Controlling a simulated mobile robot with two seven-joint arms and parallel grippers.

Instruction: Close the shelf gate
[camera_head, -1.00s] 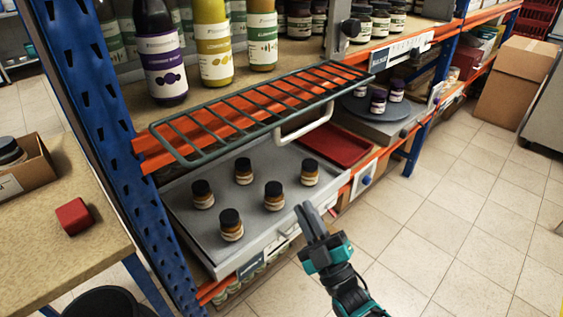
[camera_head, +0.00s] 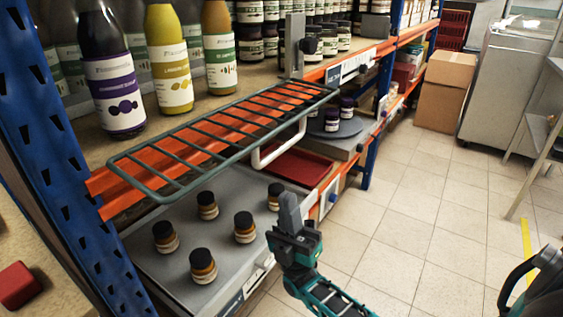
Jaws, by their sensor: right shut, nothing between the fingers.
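The shelf gate (camera_head: 215,150) is a grey-green wire rack. It is folded down and juts out roughly level from the orange beam, in front of the bottles. A white handle (camera_head: 278,146) hangs at its right part. A grey upright post with a black knob (camera_head: 307,45) stands at the shelf edge to the right. My right gripper (camera_head: 288,208) is shut and empty, below and in front of the gate and apart from it, beside the tray's right side. My left gripper is not in view.
A grey pull-out tray (camera_head: 150,255) with several small jars sits under the gate. Tall bottles (camera_head: 168,60) stand on the shelf behind it. A red tray (camera_head: 300,168) lies to the right. The tiled aisle (camera_head: 400,220) is free, with a cardboard box (camera_head: 447,90) beyond.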

